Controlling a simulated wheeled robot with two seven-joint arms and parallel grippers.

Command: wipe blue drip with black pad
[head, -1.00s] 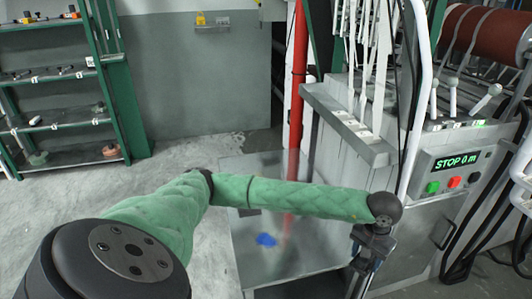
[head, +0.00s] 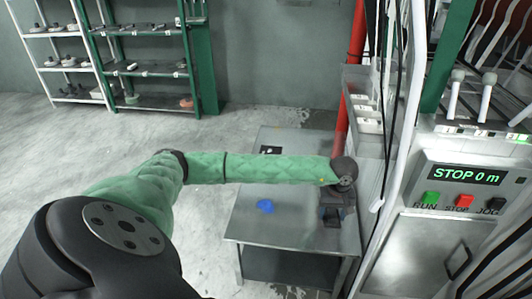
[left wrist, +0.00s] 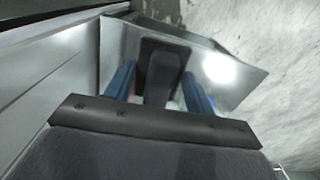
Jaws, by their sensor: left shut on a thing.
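The blue drip (head: 265,206) is a small bright blue patch on the left part of the grey metal tabletop (head: 290,235). My left gripper (head: 331,216) points down over the right part of the tabletop, to the right of the drip and apart from it. In the left wrist view its two blue fingers (left wrist: 160,88) are shut on the black pad (left wrist: 160,68), a dark block with a rounded end. I cannot tell whether the pad touches the tabletop. My right gripper is not in view.
A red pipe (head: 342,130) rises behind the table. A small black-and-white item (head: 270,150) lies at the table's back. Green shelves (head: 150,70) stand at the back left, with open floor before them.

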